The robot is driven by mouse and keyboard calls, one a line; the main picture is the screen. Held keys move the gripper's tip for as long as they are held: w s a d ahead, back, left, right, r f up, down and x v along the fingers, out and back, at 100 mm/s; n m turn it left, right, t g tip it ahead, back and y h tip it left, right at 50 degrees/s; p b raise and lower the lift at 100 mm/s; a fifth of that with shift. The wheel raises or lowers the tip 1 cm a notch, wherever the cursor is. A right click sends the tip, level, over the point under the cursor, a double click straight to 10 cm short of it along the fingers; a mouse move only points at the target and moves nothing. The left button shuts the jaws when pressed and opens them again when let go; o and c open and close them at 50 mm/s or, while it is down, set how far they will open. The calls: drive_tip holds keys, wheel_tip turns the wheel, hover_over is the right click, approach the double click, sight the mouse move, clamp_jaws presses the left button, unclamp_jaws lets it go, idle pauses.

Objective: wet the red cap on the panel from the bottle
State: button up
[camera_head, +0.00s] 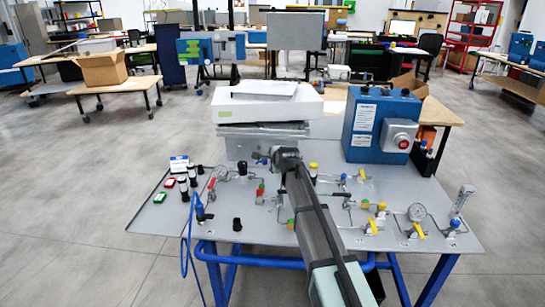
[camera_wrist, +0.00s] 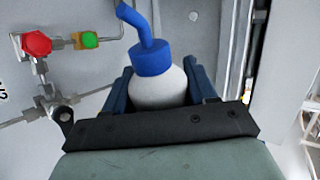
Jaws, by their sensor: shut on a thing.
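My gripper (camera_wrist: 163,75) is shut on a white bottle (camera_wrist: 160,93) with a blue lid and a bent blue spout (camera_wrist: 142,22), one blue finger on each side. The bottle and fingers do not show clearly in the head view. The red cap (camera_wrist: 36,44) is on a fitting at the upper left of the wrist view, beside a green one (camera_wrist: 89,40). The spout is to the right of the red cap and apart from it. In the head view a small red fitting (camera_head: 260,187) stands left of my arm on the grey panel (camera_head: 160,212).
A blue box with a red button (camera_head: 402,138) stands at the panel's back right. A white instrument (camera_head: 265,104) is at the back. Valves and a gauge (camera_head: 417,212) fill the right side.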

drive_tip(key=shift+s+d+f+n, duration=0.1)
drive_tip(key=shift+s+f+n, duration=0.3)
drive_tip(key=shift+n, duration=0.5)
drive_tip(key=shift+f+n, duration=0.2)
drive_tip(key=shift+n, duration=0.8)
drive_tip(key=shift+f, duration=2.3)
drive_tip(key=shift+r, duration=2.45)
